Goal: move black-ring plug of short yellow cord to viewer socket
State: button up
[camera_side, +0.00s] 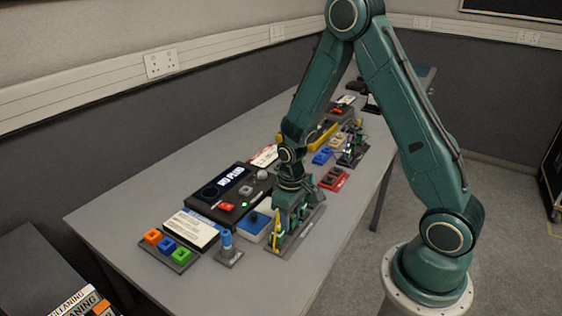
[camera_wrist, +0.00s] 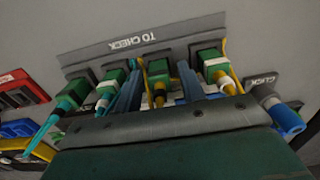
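In the wrist view a grey rack (camera_wrist: 90,56) marked "TO CHECK" holds a row of green plugs. One plug (camera_wrist: 158,72) near the middle has a dark ring and a yellow cord. A plug to its right (camera_wrist: 214,66) has a white ring and a yellow cord. My gripper (camera_wrist: 158,92) has its two blue-grey fingers apart, one on each side of the dark-ringed plug, with gaps showing. In the side view my gripper (camera_side: 288,215) is low over the rack (camera_side: 307,236). The viewer (camera_side: 221,181) is a black box with a lit "NO FEED" screen.
A blue cylinder post (camera_side: 227,243) stands left of the rack; its "CLICK" label shows in the wrist view (camera_wrist: 262,79). An orange, blue and green block stand (camera_side: 177,262) is at the table's left. Other coloured blocks and plug racks (camera_side: 352,152) are farther back. The front-left table is clear.

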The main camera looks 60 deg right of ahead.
grip_shut()
jog(key=shift+r, duration=0.25)
jog(key=shift+r, duration=2.05)
jog(key=shift+w, duration=0.1)
